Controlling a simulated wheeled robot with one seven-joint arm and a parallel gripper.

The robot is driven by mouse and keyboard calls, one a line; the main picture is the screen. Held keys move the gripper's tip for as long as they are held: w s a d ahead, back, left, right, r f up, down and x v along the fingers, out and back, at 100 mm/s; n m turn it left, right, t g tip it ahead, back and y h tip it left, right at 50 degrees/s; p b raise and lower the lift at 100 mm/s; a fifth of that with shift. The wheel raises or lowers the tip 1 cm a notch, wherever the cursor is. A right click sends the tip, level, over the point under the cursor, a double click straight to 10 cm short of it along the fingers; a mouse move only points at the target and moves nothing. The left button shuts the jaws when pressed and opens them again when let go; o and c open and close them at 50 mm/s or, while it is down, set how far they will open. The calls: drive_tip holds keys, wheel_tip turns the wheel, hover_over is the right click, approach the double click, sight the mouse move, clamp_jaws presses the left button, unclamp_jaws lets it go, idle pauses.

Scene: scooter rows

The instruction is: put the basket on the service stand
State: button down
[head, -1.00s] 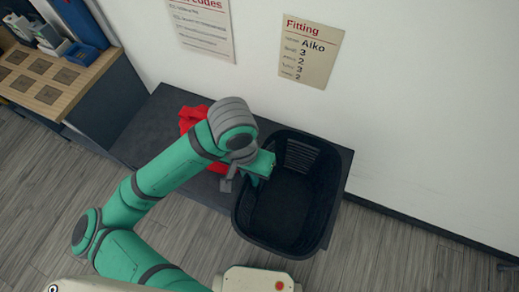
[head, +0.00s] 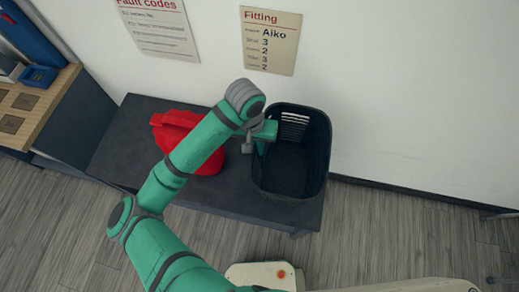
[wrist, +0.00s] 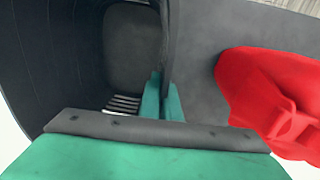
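The black basket (head: 290,180) is upright over the right end of a low dark grey bench (head: 115,165). I cannot tell whether its base touches the bench. No label shows whether this bench is the service stand. My gripper (head: 262,148) is at the basket's left wall. In the wrist view my gripper (wrist: 162,92) has one green finger on each side of the wall of the basket (wrist: 65,60), shut on it.
A red object (head: 205,155) lies on the bench left of the basket, and also shows in the wrist view (wrist: 265,95). A wooden-topped counter (head: 40,110) stands at far left. A white wall with two posters is behind.

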drive_tip(key=shift+w+d+f, duration=0.15)
drive_tip(key=shift+f, duration=0.05)
drive_tip(key=shift+w+d+f, duration=0.1)
drive_tip(key=shift+w+f, duration=0.05)
drive_tip(key=shift+f, duration=0.75)
drive_tip(key=shift+w+d+f, duration=0.1)
drive_tip(key=shift+f, duration=0.95)
drive_tip(key=c, duration=2)
unclamp_jaws()
wheel_tip(320, 180, up, 12)
drive_tip(key=a, duration=0.1)
drive_tip(key=shift+w+a, duration=0.15)
drive_tip(key=shift+a, duration=0.05)
